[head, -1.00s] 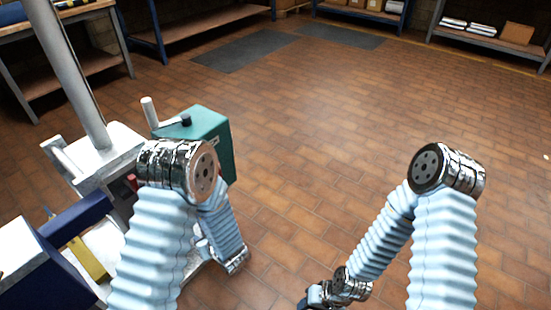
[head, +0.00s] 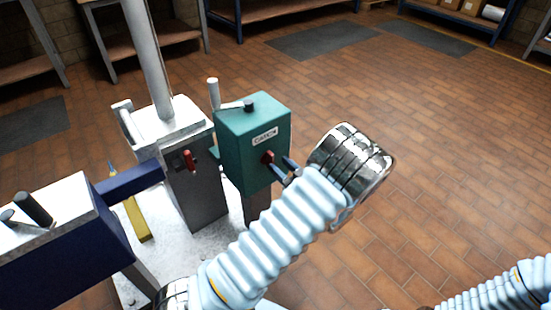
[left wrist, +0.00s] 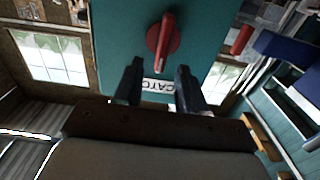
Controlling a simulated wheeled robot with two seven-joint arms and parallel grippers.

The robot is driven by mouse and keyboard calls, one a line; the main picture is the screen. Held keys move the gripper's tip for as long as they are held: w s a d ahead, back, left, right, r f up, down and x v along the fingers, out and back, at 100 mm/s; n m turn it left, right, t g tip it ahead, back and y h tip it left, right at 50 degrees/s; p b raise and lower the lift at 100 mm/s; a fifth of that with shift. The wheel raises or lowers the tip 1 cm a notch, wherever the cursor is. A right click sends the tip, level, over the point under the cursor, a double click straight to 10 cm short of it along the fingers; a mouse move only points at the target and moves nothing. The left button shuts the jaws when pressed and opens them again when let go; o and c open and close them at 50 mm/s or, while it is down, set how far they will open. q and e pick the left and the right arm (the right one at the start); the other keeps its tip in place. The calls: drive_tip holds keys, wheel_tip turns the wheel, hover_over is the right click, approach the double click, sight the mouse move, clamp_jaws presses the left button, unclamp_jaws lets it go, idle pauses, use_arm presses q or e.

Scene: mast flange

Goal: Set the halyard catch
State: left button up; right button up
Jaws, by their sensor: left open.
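The teal catch box (head: 235,155) stands beside the mast, with a white CATCH label (head: 265,137) on its front. A red handle (head: 267,157) sits below the label. In the left wrist view the red handle (left wrist: 163,38) stands out from the teal face, lengthwise in line with the gap between my fingers. The label is partly hidden behind the fingers in that view. My right gripper is out of view.
The pale mast (head: 148,55) rises from a grey post (head: 197,190) with another red lever (head: 190,159). A crank (head: 213,93) tops the teal box. A dark blue box (head: 70,250) stands at lower left. Open tiled floor (head: 450,150) lies to the right.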

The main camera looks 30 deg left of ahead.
sight(273, 159)
use_arm(q)
drive_tip(key=shift+x, duration=2)
clamp_jaws()
